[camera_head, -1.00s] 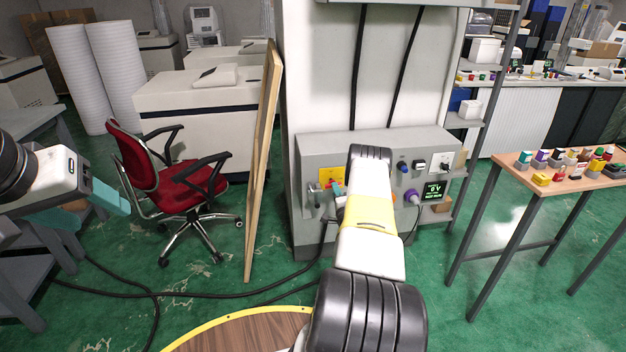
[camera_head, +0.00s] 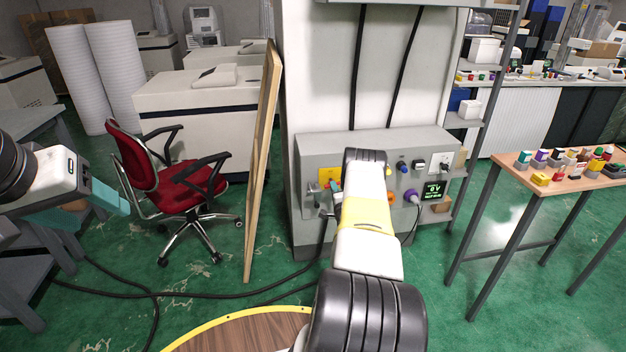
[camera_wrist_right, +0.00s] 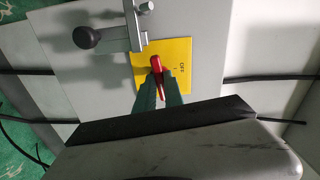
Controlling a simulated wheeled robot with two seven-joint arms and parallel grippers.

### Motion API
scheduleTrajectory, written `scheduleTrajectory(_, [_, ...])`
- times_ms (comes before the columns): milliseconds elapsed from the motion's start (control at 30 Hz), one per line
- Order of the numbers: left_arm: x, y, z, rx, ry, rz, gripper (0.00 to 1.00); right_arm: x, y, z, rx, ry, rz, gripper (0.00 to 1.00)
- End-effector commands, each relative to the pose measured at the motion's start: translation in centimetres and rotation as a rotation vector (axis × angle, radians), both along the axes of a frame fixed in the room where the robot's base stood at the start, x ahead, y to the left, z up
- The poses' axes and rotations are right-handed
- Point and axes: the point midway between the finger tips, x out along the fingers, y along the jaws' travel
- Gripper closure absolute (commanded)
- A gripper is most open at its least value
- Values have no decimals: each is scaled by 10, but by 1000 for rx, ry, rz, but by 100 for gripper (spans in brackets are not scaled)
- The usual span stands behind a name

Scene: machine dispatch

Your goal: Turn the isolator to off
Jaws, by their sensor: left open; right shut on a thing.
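The isolator is a red handle (camera_wrist_right: 157,78) on a yellow plate (camera_wrist_right: 181,58) marked "OFF". The plate also shows in the head view (camera_head: 327,175), on the front of the grey machine box. In the right wrist view my right gripper (camera_wrist_right: 158,88) has its teal fingers closed on the red handle, which lies nearly along the picture's vertical, slightly tilted. My forearm hides much of the handle in the head view. My left gripper (camera_head: 108,196) is open and empty at the far left, away from the box.
A metal lever with a black knob (camera_wrist_right: 87,38) sits beside the yellow plate. The box (camera_head: 430,150) also carries a small display (camera_head: 433,190), an orange part (camera_head: 391,196) and a purple plug (camera_head: 411,196). A wooden board (camera_head: 262,160) and red chair (camera_head: 180,180) stand left.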

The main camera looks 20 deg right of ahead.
Motion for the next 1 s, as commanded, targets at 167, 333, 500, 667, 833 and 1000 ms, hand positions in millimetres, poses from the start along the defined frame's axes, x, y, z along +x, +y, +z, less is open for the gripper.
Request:
scheduleTrajectory(167, [0,0,0,0,0,0,40,0,0,0,-40,10,0,100])
scheduleTrajectory(333, [0,0,0,0,0,0,40,0,0,0,-130,31,0,100])
scheduleTrajectory(500, [0,0,0,0,0,0,40,0,0,0,-266,64,1,100])
scheduleTrajectory(667, [0,0,0,0,0,0,40,0,0,-1,-414,100,1,100])
scheduleTrajectory(833, [0,0,0,0,0,0,40,0,0,-1,-572,139,1,100])
scheduleTrajectory(1000, [0,0,0,0,0,0,40,0,0,-1,-729,176,2,100])
